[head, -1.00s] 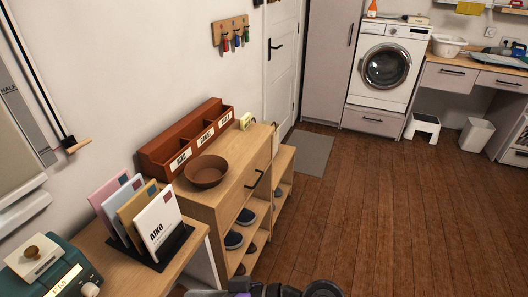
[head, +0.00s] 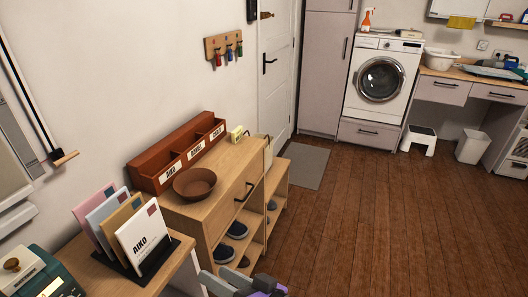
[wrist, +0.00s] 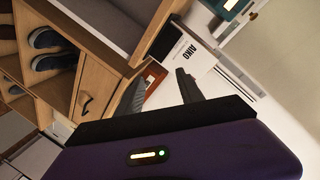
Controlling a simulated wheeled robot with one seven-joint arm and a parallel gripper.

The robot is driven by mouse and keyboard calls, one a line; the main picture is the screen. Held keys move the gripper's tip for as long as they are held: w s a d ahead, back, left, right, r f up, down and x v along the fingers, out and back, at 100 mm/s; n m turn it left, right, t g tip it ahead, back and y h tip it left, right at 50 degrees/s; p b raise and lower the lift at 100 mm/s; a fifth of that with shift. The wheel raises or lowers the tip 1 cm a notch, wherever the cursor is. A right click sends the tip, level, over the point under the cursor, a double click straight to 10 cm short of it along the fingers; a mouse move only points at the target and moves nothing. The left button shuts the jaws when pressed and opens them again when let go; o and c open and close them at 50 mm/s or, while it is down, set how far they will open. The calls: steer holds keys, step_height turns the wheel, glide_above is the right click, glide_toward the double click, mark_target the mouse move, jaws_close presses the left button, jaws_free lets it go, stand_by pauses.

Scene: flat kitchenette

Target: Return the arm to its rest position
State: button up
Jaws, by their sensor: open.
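My gripper (wrist: 158,88) shows in the wrist view with its two dark grey fingers spread apart and nothing between them. In the head view, part of my gripper (head: 222,282) shows at the bottom edge, in front of the wooden shoe cabinet (head: 211,211). The rest of the arm is mostly out of view. The wrist view is tilted; beyond the fingers are the white AIKO booklet (wrist: 191,53) and a red-brown part of the organizer (wrist: 155,77).
A brown bowl (head: 195,183) and a wooden organizer (head: 167,162) stand on the cabinet. Shoes (head: 237,230) sit on its shelves. Several booklets stand in a black rack (head: 157,271) on the left table. The wooden floor (head: 375,215) to the right is clear.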

steer(key=s+d+f+m+t+h, duration=0.15)
steer(key=s+d+t+h, duration=0.25)
steer(key=d, duration=0.6)
steer(key=s+d+f+m+t+h, duration=0.1)
steer(key=s+d+m+t+h, duration=0.2)
steer(key=d, duration=0.6)
steer(key=s+d+r+h, duration=0.1)
steer(key=s+d+h, duration=0.2)
steer(key=s, duration=0.9)
steer(key=s+d+r+n+h, duration=0.1)
steer(key=s+d+h, duration=0.2)
steer(key=s+d, duration=0.3)
steer(key=s, duration=0.5)
steer(key=shift+s+d+g, duration=0.35)
steer(key=shift+s+g, duration=0.05)
steer(key=shift+n, duration=0.25)
